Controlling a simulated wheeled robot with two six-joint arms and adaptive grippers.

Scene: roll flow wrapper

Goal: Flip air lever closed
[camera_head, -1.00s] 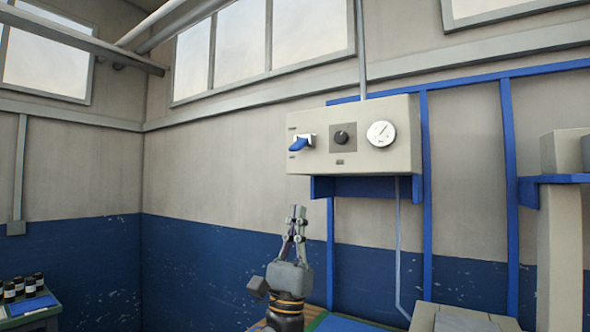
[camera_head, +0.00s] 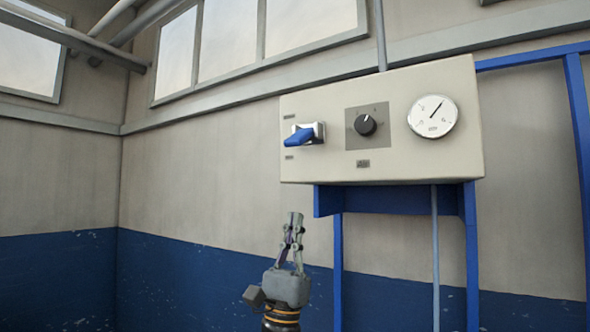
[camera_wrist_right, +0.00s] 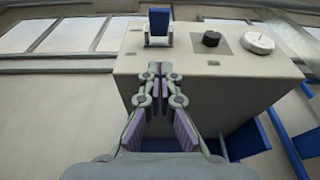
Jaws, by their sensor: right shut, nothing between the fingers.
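The air lever (camera_head: 299,137) is a blue handle on a silver mount at the left of a cream control box (camera_head: 400,165) on the wall. In the head view it points left and slightly down. It also shows in the right wrist view (camera_wrist_right: 159,24), at the top, beyond the fingertips. My right gripper (camera_head: 296,217) points up, below and apart from the box in the head view. Its fingertips (camera_wrist_right: 160,70) are together with nothing between them. My left gripper is not in view.
A black knob (camera_head: 366,125) and a round white gauge (camera_head: 433,116) sit right of the lever on the same box. Blue frame posts (camera_head: 472,270) and a pale vertical pipe (camera_head: 435,250) run below it. The wall left of the box is clear.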

